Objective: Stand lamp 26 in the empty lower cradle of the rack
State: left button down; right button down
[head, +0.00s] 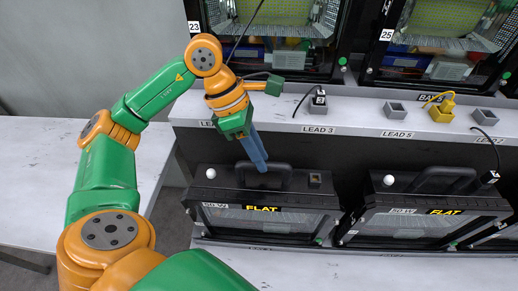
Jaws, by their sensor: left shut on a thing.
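My left gripper (260,163) points down with its blue fingers shut at the top handle (278,176) of a black floodlight (262,218) in the lower row. This lamp has labels reading "50 W" and "FLAT" and a white knob at its top left. It looks upright on the pale lower ledge; I cannot tell whether it bears fully on it. No number 26 is readable on any lamp. A second "FLAT" lamp (425,220) stands to its right, apart from the gripper. My right gripper is out of view.
Upper lamps marked 23 (270,50) and 25 (440,50) stand above a pale shelf (350,118) with lead labels and grey sockets (397,109). A white table (45,170) at left is bare.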

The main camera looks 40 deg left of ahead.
pick_arm(q)
jog(key=shift+s+d+f, duration=0.1)
jog(key=shift+s+f, duration=0.15)
jog(key=shift+s, duration=0.05)
jog(key=c, duration=1)
grip_release()
jog(key=shift+c, duration=0.2)
jog(key=o, duration=0.4)
jog(key=shift+w+f, duration=0.1)
jog(key=shift+w, duration=0.1)
jog(key=shift+c, duration=0.2)
jog(key=shift+o, duration=0.2)
jog(key=shift+w, duration=0.1)
